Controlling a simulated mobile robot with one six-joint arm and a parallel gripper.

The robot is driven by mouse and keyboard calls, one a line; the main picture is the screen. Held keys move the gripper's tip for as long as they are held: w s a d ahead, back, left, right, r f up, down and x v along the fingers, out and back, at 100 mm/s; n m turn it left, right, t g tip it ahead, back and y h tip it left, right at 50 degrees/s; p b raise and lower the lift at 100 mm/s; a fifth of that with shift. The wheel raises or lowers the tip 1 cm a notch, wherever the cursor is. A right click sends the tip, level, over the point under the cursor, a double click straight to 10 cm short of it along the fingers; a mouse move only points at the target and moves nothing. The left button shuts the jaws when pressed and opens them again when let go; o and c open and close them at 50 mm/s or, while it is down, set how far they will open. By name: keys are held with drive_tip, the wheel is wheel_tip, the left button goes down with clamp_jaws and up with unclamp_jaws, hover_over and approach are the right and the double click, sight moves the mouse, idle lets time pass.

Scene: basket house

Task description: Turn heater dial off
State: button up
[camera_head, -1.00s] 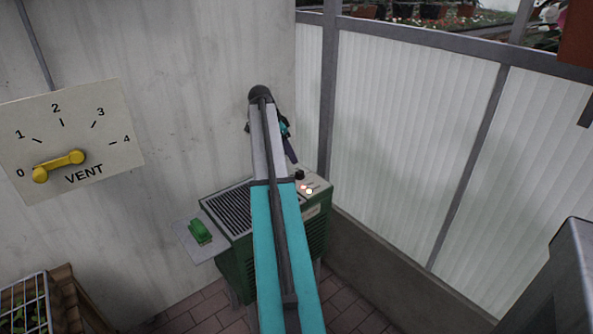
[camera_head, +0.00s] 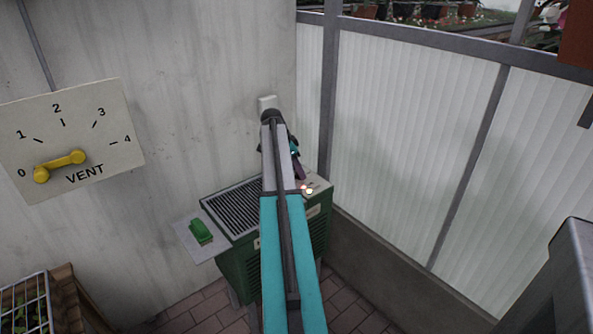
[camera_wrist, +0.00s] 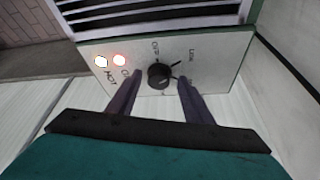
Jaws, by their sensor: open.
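The heater dial (camera_wrist: 158,77) is a round black knob on the pale control panel (camera_wrist: 222,62) of the green heater (camera_head: 238,262). Panel marks reading OFF and LOW stand beyond it in the wrist view; its exact setting is hard to read. My gripper (camera_wrist: 159,82) is open, with one dark finger on each side of the knob. Small gaps seem to show between knob and fingers; I cannot tell whether either touches. In the head view my gripper (camera_head: 299,170) is over the panel's back part and hides the dial.
A green switch (camera_head: 200,231) is on a plate left of the heater. A VENT panel (camera_head: 104,118) with a yellow lever is on the left wall. Ribbed panes (camera_head: 410,130) stand close at right.

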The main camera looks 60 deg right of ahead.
drive_tip(key=shift+c, duration=0.4)
drive_tip(key=c, duration=1)
drive_tip(key=shift+a, duration=0.2)
drive_tip(key=shift+d, duration=0.1)
